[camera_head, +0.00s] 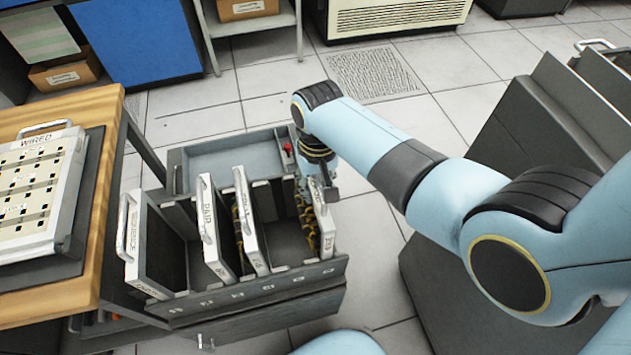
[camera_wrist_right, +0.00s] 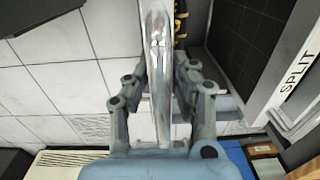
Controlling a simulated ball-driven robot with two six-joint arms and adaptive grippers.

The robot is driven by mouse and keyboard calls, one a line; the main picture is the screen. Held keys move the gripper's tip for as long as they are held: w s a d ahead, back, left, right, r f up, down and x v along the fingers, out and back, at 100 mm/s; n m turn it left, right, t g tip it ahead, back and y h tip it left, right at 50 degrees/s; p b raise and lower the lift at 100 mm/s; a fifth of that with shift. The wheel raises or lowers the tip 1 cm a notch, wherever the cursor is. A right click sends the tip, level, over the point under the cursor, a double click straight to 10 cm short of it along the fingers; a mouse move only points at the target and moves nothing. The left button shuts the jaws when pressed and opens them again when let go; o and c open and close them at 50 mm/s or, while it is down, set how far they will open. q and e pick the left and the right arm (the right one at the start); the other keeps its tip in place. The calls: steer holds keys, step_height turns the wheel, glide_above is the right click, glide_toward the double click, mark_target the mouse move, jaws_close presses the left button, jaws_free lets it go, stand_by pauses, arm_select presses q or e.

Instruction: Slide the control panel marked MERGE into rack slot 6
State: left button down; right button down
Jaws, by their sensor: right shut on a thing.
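The grey rack (camera_head: 250,295) stands low in the middle of the head view with a row of numbered slots along its front edge. A white-faced panel (camera_head: 325,228) stands upright at its rightmost position; its lettering is too small to read. My right gripper (camera_head: 326,188) is at the top of this panel, shut on its metal handle. In the right wrist view the handle (camera_wrist_right: 157,55) runs between the two fingers (camera_wrist_right: 158,90). I cannot tell how deep the panel sits. My left gripper is not in view.
Panels marked PAIR (camera_head: 212,230) and SPLIT (camera_head: 250,222) stand in the rack, with another panel (camera_head: 140,250) at the left end. A WIRED board (camera_head: 38,190) lies on the wooden table (camera_head: 100,125). A dark cabinet (camera_head: 520,130) is at right.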

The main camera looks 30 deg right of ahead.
steer(key=c, duration=1)
jaws_free()
steer(key=shift+r, duration=0.1)
steer(key=shift+s, duration=0.1)
step_height(320, 180, up, 12)
steer(key=shift+d, duration=0.15)
